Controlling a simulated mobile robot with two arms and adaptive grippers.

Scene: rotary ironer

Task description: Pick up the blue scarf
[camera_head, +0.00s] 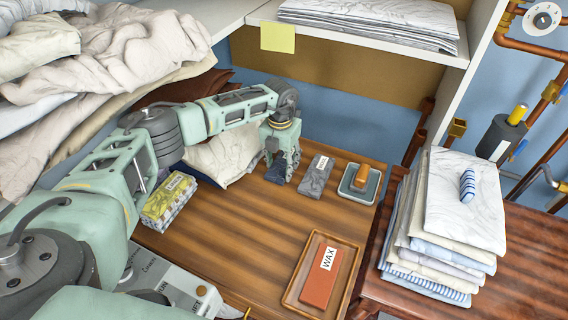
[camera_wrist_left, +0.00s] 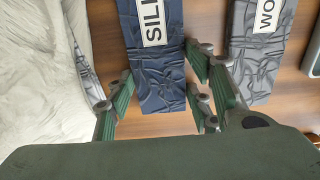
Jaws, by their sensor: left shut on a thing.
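The blue scarf (camera_head: 273,173) is a dark navy folded cloth on the wooden table, mostly hidden by my gripper in the head view. The scarf appears to be still at table level. My right gripper is not in view.
A grey labelled cloth (camera_head: 316,177) lies close to the right. Beyond it is a dish (camera_head: 349,193) with a brown bar. A pale crumpled cloth (camera_head: 222,157) and a yellow patterned bundle (camera_head: 168,203) are left. A wax block (camera_head: 322,278) sits in a tray. The table's middle is clear.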

